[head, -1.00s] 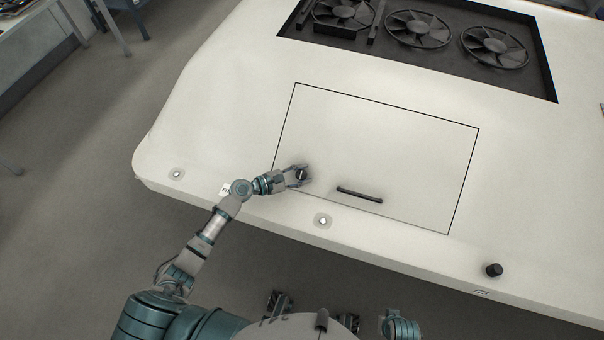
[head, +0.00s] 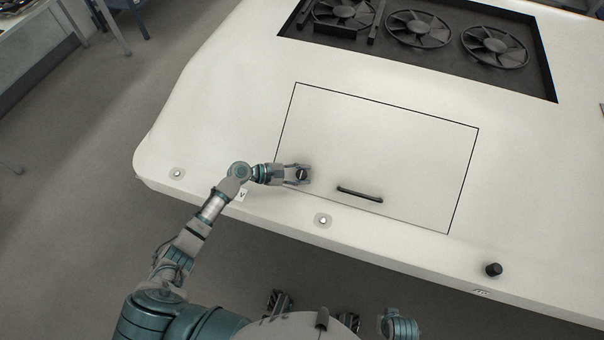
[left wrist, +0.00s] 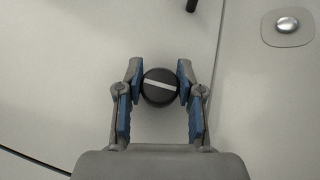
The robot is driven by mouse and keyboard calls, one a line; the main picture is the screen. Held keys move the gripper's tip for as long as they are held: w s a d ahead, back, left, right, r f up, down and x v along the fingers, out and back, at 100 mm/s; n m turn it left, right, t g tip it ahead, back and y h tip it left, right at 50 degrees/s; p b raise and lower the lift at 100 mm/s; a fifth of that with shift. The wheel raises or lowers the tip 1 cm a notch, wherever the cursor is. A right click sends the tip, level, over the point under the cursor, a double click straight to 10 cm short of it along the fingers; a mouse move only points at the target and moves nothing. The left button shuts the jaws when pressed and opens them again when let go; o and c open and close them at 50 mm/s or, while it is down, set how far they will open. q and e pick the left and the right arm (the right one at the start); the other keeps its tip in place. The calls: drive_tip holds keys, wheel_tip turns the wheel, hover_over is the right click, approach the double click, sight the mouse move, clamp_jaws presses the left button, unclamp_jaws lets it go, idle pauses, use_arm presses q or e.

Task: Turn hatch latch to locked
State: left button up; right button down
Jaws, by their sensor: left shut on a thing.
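The hatch (head: 390,150) is a cream panel outlined by a thin dark seam, and it lies closed in the white surface. The latch (head: 302,174) is a round black knob near the hatch's lower left corner. In the left wrist view the latch (left wrist: 160,87) carries a white bar, which runs nearly crosswise with its right end slightly lower. My left gripper (head: 301,174) is shut on the latch, with a blue-padded finger on each side of it (left wrist: 160,90). My right gripper cannot be made out in the head view.
A black handle (head: 360,194) sits on the hatch, right of the latch. A round silver button (head: 323,220) is near the front edge, and a black knob (head: 493,269) stands farther right. Several fans (head: 418,29) sit in a dark recess at the back. The hatch's middle is clear.

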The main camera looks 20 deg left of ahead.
use_arm(q)
drive_tip(key=o, duration=1.2)
drive_tip(key=shift+c, duration=0.2)
drive_tip(key=v, duration=1.1)
drive_tip(key=shift+a+f, duration=0.1)
drive_tip(key=shift+s+a+r, duration=0.2)
drive_tip(key=shift+a+r, duration=0.05)
drive_tip(key=shift+a, duration=0.1)
